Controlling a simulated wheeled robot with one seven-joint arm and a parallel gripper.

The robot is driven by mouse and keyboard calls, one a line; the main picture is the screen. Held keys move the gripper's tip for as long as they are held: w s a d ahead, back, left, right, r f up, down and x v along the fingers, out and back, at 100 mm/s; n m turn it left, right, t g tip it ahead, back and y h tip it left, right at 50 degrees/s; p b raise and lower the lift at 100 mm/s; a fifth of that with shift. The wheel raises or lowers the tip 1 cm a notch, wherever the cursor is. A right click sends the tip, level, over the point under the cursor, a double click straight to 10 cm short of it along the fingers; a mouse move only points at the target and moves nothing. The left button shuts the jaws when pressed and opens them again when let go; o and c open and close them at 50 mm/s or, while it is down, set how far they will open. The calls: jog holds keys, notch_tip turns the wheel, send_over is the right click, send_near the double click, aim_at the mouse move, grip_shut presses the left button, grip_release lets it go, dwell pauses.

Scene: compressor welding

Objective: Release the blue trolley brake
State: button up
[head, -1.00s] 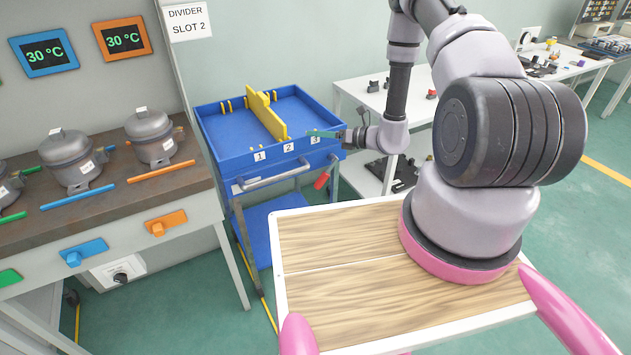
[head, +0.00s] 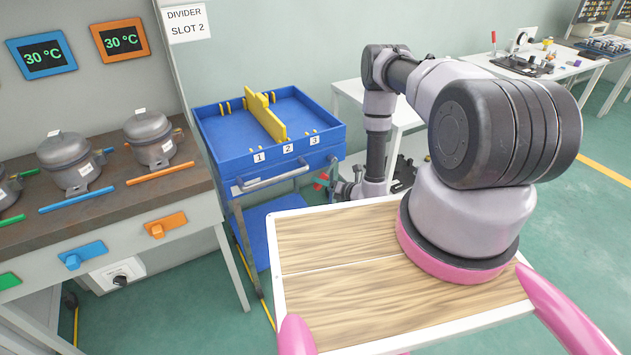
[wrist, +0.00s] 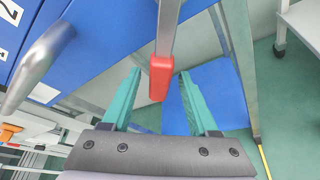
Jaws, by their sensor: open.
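The blue trolley (head: 222,132) stands left of centre in the head view, with a yellow divider in its top tray. Its brake lever has a red grip (wrist: 160,78) on a grey metal bar, seen in the wrist view. My gripper (wrist: 160,74) is open, with its teal fingers on either side of the red grip and visible gaps between. In the head view my gripper (head: 332,183) is low beside the trolley's right front, where a bit of red shows. Its fingers are hard to make out there.
The trolley's grey handle (wrist: 36,68) is at the left of the wrist view. Its lower blue shelf (wrist: 206,92) lies behind the fingers. A workbench with compressors (head: 110,187) stands left of the trolley. A white table (head: 346,88) stands behind my arm.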

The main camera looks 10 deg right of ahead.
jog(key=shift+x, duration=2.05)
grip_shut()
